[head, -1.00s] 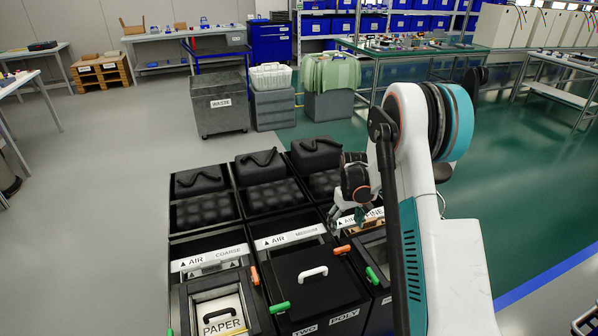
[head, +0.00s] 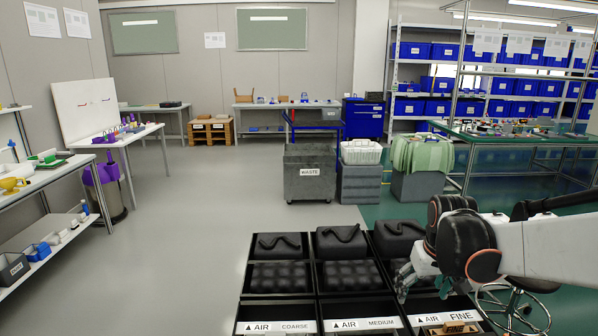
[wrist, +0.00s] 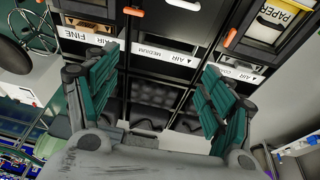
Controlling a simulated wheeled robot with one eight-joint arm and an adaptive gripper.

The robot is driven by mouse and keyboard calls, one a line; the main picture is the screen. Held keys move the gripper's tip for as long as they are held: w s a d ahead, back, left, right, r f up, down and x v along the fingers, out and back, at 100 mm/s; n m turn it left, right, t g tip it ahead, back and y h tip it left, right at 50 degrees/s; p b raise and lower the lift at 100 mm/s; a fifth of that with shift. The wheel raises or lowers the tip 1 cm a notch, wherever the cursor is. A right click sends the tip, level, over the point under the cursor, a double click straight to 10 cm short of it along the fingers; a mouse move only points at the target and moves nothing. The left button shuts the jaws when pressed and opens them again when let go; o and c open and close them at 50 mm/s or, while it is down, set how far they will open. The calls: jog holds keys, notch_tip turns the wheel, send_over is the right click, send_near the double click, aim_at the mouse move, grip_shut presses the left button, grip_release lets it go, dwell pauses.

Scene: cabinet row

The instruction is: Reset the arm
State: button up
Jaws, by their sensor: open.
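My gripper (head: 405,282) is at the right of the head view, at the end of my white arm reaching in from the right edge. It is in front of the fine column of the cabinet row (head: 325,272). In the wrist view my gripper (wrist: 160,95) shows two green-padded fingers spread wide apart. It is open, and nothing is between the fingers. The cabinet labels read coarse (head: 274,327), medium (head: 364,324) and fine (head: 446,319). The wrist view looks at these cabinets upside down.
A grey waste bin (head: 310,172) stands behind the cabinets, beside stacked grey crates (head: 361,182). A green-topped workbench (head: 520,138) is at the back right, and a wheeled stool (head: 518,300) is under my arm. Grey floor on the left is free.

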jog(key=s+a+r+t, duration=0.2)
jog(key=s+a, duration=0.2)
jog(key=s, duration=0.6)
jog(key=s+a+r+t, duration=0.2)
jog(key=s+a+r, duration=0.1)
jog(key=s, duration=0.8)
jog(key=shift+a+y, duration=0.3)
jog(key=shift+a, duration=0.55)
